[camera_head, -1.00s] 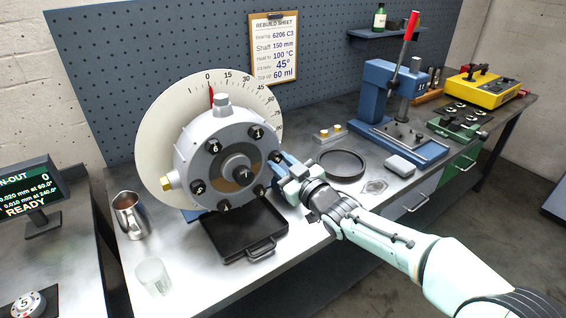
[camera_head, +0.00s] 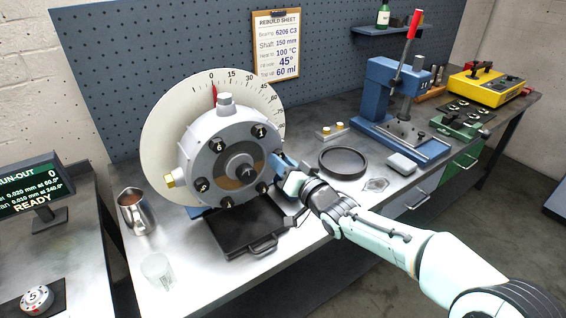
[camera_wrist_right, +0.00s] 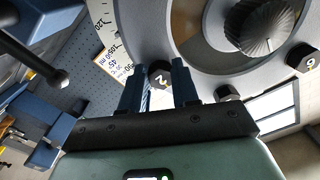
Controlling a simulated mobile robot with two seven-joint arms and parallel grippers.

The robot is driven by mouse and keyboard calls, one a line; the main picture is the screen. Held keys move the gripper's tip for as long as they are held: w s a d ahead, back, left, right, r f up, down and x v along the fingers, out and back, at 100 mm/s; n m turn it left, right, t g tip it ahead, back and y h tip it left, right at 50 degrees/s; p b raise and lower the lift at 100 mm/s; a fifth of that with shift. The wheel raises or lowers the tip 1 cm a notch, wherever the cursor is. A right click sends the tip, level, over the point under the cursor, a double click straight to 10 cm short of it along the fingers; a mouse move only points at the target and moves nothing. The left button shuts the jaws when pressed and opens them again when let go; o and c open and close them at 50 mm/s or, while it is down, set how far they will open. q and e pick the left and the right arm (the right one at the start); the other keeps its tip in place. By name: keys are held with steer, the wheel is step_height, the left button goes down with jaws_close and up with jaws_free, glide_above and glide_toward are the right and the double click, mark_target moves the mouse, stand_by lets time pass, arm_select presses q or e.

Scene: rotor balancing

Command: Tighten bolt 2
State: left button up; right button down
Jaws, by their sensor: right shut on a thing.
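The grey round housing (camera_head: 204,135) stands in front of a white dial plate (camera_head: 157,133), with numbered dark bolts around its face. In the head view my right gripper (camera_head: 278,164) is at the right side of the housing's face and hides bolt 2. It is shut on bolt 2. Bolt 1 (camera_head: 261,132) is above it and another bolt (camera_head: 262,188) is below it. My left gripper is not in view.
A black tray (camera_head: 224,238) lies below the housing. A metal jug (camera_head: 134,211) and a clear cup (camera_head: 157,271) stand to the left. A round black dish (camera_head: 342,162) and a blue press (camera_head: 385,88) are to the right. A run-out display (camera_head: 32,190) is at far left.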

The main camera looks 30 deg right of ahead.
steer(key=shift+f+m, duration=0.1)
steer(key=shift+m, duration=0.2)
steer(key=c, duration=0.8)
jaws_free()
steer(key=shift+c, duration=0.2)
steer(key=s+d, duration=0.1)
steer(key=s, duration=1.2)
steer(key=shift+s, duration=0.2)
